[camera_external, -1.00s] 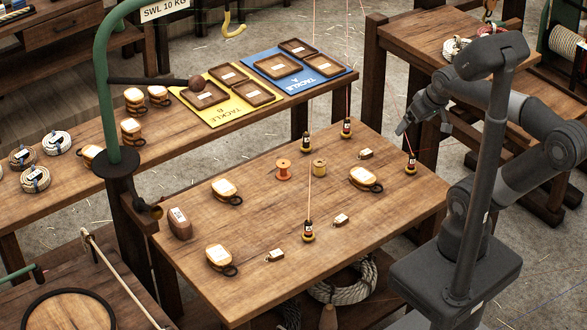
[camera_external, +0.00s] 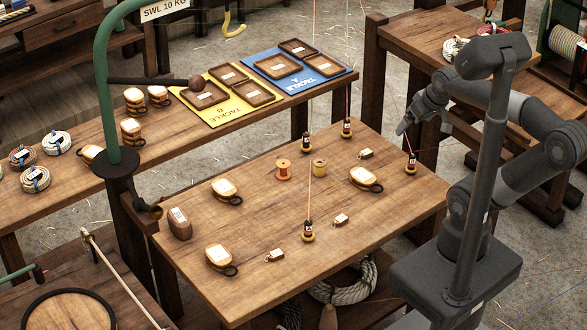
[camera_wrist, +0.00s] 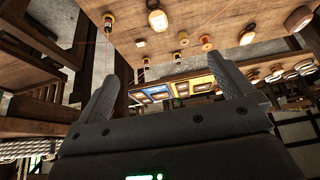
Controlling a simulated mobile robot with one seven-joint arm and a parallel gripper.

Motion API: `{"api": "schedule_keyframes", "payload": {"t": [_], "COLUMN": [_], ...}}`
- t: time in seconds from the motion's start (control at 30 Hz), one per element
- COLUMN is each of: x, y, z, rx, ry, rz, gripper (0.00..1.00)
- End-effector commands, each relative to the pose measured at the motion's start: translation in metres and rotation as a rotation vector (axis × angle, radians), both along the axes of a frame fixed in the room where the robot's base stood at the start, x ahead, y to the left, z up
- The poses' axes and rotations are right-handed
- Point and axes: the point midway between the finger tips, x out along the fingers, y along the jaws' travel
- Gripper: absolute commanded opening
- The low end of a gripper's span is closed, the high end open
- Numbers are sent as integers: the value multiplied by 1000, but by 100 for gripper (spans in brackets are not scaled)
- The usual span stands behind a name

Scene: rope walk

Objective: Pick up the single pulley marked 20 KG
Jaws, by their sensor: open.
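Three pale-faced wooden pulleys with dark loops lie on the middle table: one at centre left (camera_external: 224,190), one at front left (camera_external: 220,258), one at right (camera_external: 364,178). A darker brown block (camera_external: 180,223) with a label stands at the left edge. Their markings are too small to read, so I cannot tell which says 20 KG. My gripper (camera_external: 423,128) is open and empty, beyond the table's right corner and apart from every pulley. The wrist view shows its spread fingers (camera_wrist: 162,68), with a pale pulley (camera_wrist: 158,20) and another (camera_wrist: 246,36) beyond them.
Several upright bobbins with lines, one at front (camera_external: 308,231) and one at right (camera_external: 411,163), stand among the pulleys. Two spools (camera_external: 283,170) and small tags share the tabletop. Yellow (camera_external: 222,115) and blue (camera_external: 270,60) tackle boards lie behind. A green post (camera_external: 103,90) rises at left.

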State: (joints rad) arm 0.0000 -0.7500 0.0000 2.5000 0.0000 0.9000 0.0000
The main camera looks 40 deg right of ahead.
Motion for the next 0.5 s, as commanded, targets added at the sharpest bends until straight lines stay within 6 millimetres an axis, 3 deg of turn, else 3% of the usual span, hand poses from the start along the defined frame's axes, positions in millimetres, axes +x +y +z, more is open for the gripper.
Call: {"api": "schedule_keyframes", "payload": {"t": [0.17, 0.5], "x": [0, 8], "y": [0, 0], "z": [0, -3], "rx": [0, -1], "ry": [0, 18], "rz": [0, 2], "gripper": [83, 83]}}
